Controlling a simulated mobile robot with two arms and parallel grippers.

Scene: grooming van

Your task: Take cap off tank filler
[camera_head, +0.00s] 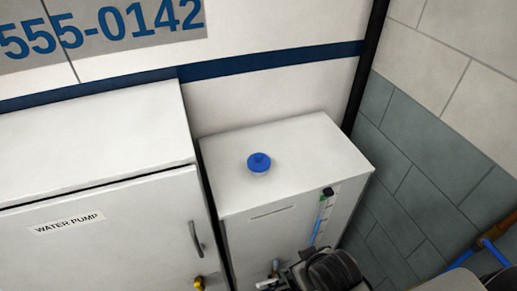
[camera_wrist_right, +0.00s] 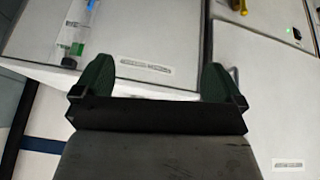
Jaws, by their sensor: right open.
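The blue cap (camera_head: 259,162) sits on the filler neck on top of the white tank (camera_head: 225,178). A little of the pale neck shows under the cap. My right gripper (camera_wrist_right: 158,85) is open and empty in the right wrist view, with its two green-padded fingers apart. The tank's front face (camera_wrist_right: 140,45) shows beyond the fingers. The cap is not visible in the right wrist view. In the head view a dark part of my right arm shows at the bottom, below the tank top and apart from the cap. My left gripper is not in view.
A white cabinet labelled WATER PUMP (camera_head: 100,215) with a grey handle (camera_head: 195,239) stands left of the tank. A level gauge (camera_head: 322,215) is on the tank front. A tiled wall (camera_head: 420,190) is at the right. The tank top around the cap is clear.

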